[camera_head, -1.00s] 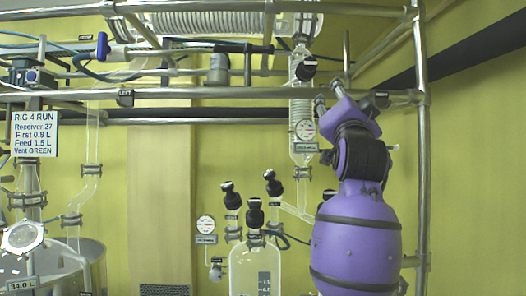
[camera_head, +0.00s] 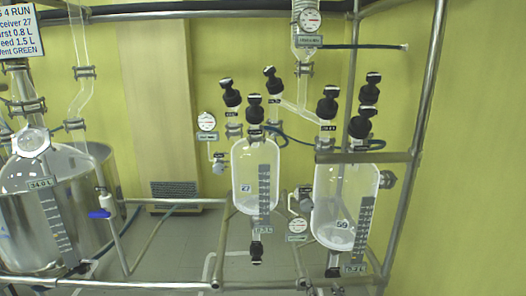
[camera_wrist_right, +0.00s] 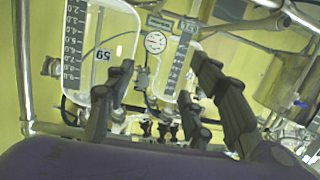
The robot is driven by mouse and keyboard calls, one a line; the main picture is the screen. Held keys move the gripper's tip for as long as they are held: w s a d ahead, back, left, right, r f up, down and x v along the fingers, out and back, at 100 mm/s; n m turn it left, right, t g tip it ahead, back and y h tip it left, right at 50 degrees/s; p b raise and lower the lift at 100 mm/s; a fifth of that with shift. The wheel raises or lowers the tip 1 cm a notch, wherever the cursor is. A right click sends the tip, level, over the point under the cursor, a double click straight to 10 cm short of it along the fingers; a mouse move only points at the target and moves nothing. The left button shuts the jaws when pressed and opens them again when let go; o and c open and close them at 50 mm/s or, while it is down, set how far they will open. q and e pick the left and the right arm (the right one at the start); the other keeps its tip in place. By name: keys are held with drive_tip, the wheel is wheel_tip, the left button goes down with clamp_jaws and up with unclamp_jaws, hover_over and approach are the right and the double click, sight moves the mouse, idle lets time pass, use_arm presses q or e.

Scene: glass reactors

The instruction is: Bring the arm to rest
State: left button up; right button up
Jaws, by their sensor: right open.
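My right gripper (camera_wrist_right: 160,68) shows only in the right wrist view. Its dark fingers are spread apart, and nothing sits between them. A purple part of my right arm (camera_wrist_right: 130,160) fills the bottom of that view. The wrist picture shows the rig upside down, with the receiver marked 59 (camera_wrist_right: 112,40) beyond the fingers. How far the fingers are from the glass is hard to tell. Neither arm shows in the head view, and my left gripper is in no current view.
In the head view, glass receivers 27 (camera_head: 246,172) and 59 (camera_head: 332,200) hang with black valve knobs on top. A steel vessel (camera_head: 80,210) stands at left. A metal frame post (camera_head: 420,120) and rails surround the glassware. The yellow wall at far right is bare.

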drive_tip(key=s+d+f+g, duration=0.1)
drive_tip(key=s+f+g, duration=0.1)
drive_tip(key=s+f, duration=0.5)
drive_tip(key=s+f+g, duration=0.2)
drive_tip(key=s+f, duration=0.6)
drive_tip(key=s, duration=0.5)
drive_tip(key=s+d+f+m+g+h, duration=0.1)
drive_tip(key=s+f+g, duration=0.1)
drive_tip(key=s+f, duration=0.6)
drive_tip(key=s, duration=0.3)
drive_tip(key=shift+d+g, duration=0.3)
